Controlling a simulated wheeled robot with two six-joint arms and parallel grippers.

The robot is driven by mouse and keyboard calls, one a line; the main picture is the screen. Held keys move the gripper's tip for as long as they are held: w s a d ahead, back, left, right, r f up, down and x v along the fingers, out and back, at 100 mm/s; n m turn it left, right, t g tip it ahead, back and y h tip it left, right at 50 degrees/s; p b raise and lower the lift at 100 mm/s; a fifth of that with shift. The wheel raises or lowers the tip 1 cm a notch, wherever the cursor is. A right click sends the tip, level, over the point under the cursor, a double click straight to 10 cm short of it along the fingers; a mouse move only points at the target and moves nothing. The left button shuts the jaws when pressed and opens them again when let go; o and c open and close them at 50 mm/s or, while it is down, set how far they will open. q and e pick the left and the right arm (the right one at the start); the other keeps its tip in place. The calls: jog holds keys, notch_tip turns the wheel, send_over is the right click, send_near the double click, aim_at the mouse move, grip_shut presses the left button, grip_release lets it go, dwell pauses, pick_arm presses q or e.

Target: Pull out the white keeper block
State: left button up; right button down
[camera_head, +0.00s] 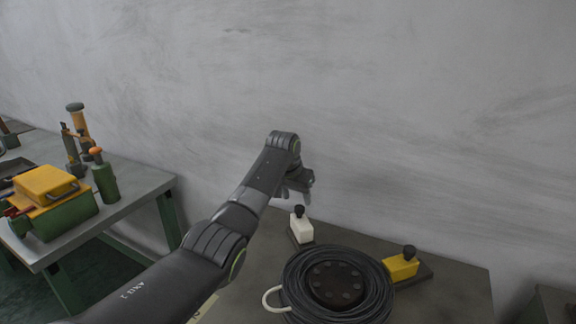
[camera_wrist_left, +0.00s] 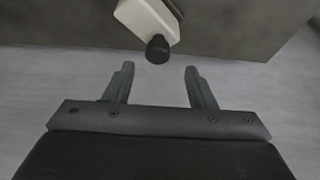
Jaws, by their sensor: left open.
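The white keeper block (camera_head: 301,229) with a black knob (camera_head: 299,211) on top sits on the dark table, behind and left of the black cable coil. My left gripper (camera_head: 296,194) is above the block, pointing down. In the left wrist view the white block (camera_wrist_left: 143,20) and its black knob (camera_wrist_left: 158,49) show at the top, just beyond the fingertips. The left fingers (camera_wrist_left: 157,70) are open and empty, and the knob lies roughly in line with the gap between them. My right gripper is not in view.
A black cable coil (camera_head: 305,285) with a white hook (camera_head: 270,298) lies on the dark table (camera_head: 452,290). A yellow block (camera_head: 401,267) with a black knob stands to its right. A grey wall rises behind. A green-legged bench (camera_head: 136,198) with tools stands at the left.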

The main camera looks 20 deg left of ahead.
pick_arm(q)
jog(key=b+v, duration=0.1)
jog(key=v, duration=1.2)
jog(key=shift+b, duration=0.3)
jog(key=shift+w+a+r, duration=0.1)
jog(key=shift+r, duration=0.05)
